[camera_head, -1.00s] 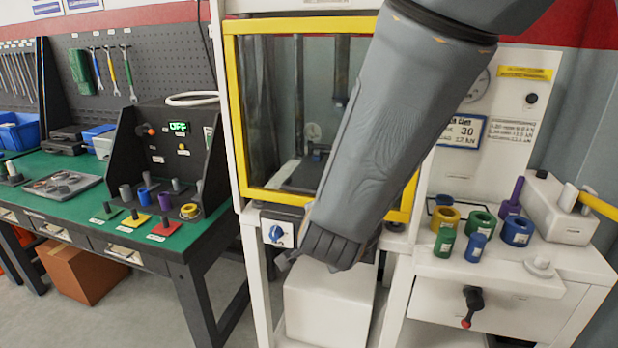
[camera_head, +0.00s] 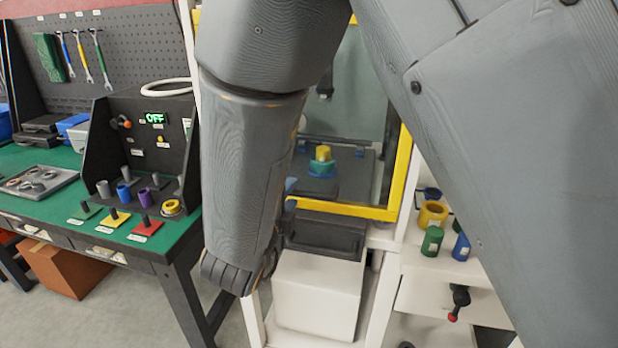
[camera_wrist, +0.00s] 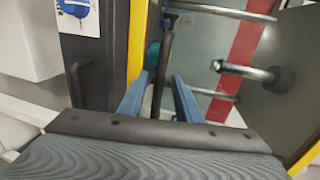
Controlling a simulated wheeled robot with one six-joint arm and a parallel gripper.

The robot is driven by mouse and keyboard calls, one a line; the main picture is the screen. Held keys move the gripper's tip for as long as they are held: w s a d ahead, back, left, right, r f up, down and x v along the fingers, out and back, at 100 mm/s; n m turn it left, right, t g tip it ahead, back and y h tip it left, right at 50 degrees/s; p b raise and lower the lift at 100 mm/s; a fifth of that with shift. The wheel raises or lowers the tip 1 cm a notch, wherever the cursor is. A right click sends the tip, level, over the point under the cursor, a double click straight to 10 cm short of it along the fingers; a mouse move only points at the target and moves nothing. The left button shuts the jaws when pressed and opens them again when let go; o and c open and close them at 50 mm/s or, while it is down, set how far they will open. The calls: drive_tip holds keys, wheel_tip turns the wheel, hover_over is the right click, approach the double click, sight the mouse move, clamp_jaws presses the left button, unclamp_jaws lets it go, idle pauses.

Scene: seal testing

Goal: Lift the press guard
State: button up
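The press guard (camera_head: 345,208) is a clear panel in a yellow frame, lowered across the press front. My arm hides its left part in the head view. In the wrist view its yellow edge (camera_wrist: 135,45) runs beside a dark bar (camera_wrist: 166,55), which looks like its handle. My gripper (camera_wrist: 162,78) has two blue fingers set apart, one on each side of the bar. I cannot tell whether either touches it. In the head view my wrist hides most of the fingers.
Behind the guard, a yellow, green and blue stack (camera_head: 322,163) stands on the press bed. A dark drawer front (camera_head: 325,237) and white box (camera_head: 318,295) are below. The green workbench (camera_head: 185,240) is left. Colored rings and cylinders (camera_head: 433,214) stand on the right shelf.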

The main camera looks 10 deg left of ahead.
drive_tip(key=shift+x, duration=1.1)
clamp_jaws()
